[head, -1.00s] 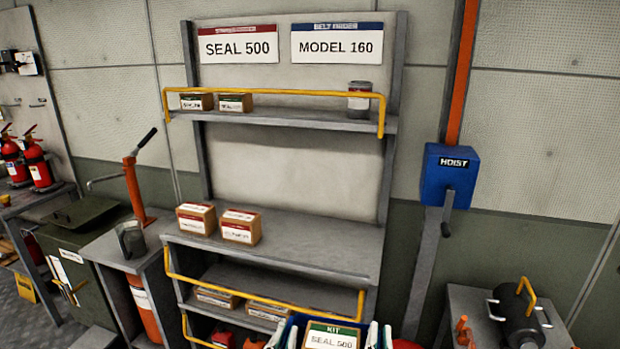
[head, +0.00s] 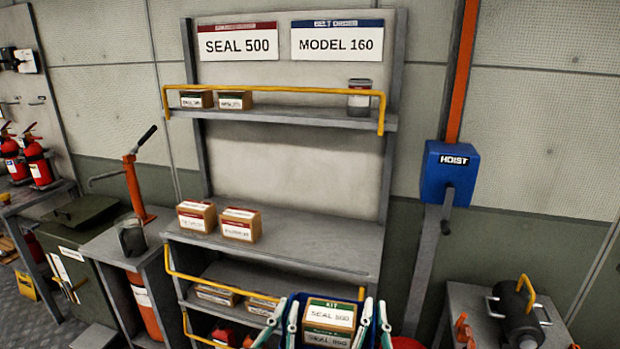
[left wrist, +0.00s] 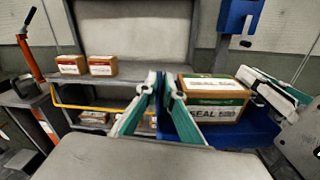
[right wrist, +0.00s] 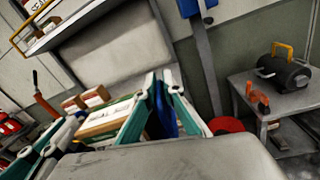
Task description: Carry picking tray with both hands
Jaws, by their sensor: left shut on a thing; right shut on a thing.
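The blue picking tray (left wrist: 242,136) is held between my two grippers at the bottom centre of the head view. A brown box with a green-topped "KIT SEAL 500" label (head: 330,318) sits in it. My left gripper (head: 283,318) is shut on the tray's left wall; its fingers (left wrist: 157,85) straddle the wall in the left wrist view. My right gripper (head: 369,318) is shut on the right wall, and its fingers (right wrist: 160,85) show around it in the right wrist view. The tray's lower part is cut off in the head view.
A grey shelf rack (head: 300,243) with yellow rails stands ahead. Two boxes (head: 218,221) sit at the left of its middle shelf; the right of that shelf is clear. A blue hoist box (head: 448,172) and a side table (head: 470,299) are at right, a hand pump (head: 134,185) at left.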

